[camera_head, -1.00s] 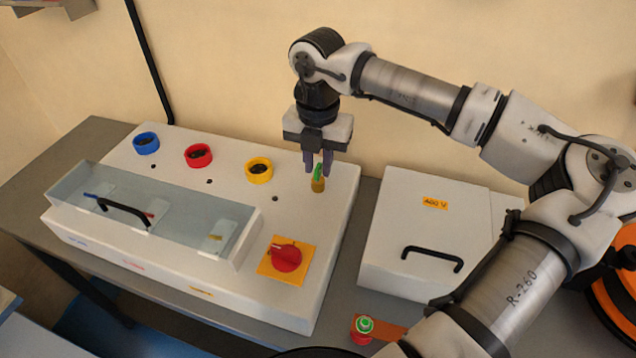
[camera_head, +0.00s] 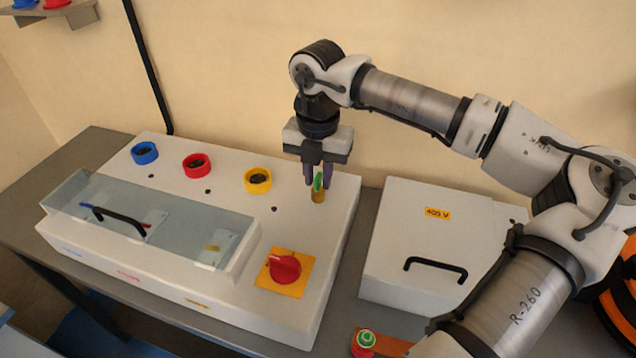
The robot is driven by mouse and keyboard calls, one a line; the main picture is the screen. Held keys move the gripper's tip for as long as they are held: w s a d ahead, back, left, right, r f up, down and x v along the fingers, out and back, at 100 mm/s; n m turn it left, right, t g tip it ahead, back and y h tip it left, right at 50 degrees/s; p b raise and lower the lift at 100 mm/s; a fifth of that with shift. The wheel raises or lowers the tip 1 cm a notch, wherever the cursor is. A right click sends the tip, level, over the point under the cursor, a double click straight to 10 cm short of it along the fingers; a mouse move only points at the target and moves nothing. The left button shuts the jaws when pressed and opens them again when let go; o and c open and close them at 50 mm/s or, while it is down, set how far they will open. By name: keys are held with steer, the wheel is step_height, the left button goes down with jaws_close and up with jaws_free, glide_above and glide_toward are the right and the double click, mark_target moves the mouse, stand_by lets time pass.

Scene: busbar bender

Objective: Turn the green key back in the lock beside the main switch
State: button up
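The green key (camera_head: 318,182) stands upright in the brass lock (camera_head: 318,196) on the right part of the white cabinet's top. The main switch (camera_head: 285,268), a red knob on a yellow plate, is in front of the lock and to its left. My gripper (camera_head: 318,178) points down over the lock. Its two dark fingers are apart, one on each side of the key, with the key showing between them. I see no clear contact between fingers and key. The key's exact turn angle is too small to read.
Blue (camera_head: 145,153), red (camera_head: 196,165) and yellow (camera_head: 258,180) ringed sockets line the cabinet's back. A clear cover (camera_head: 150,215) with a black handle is at its front left.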

jaws_close()
steer(key=shift+f+n+b, duration=0.15)
steer(key=shift+n+b, duration=0.45)
steer(key=shift+n, duration=0.6)
steer(key=n, duration=0.3)
steer(key=shift+b, duration=0.3)
steer(key=n, duration=0.3)
steer(key=shift+b, duration=0.4)
steer(key=n, duration=0.3)
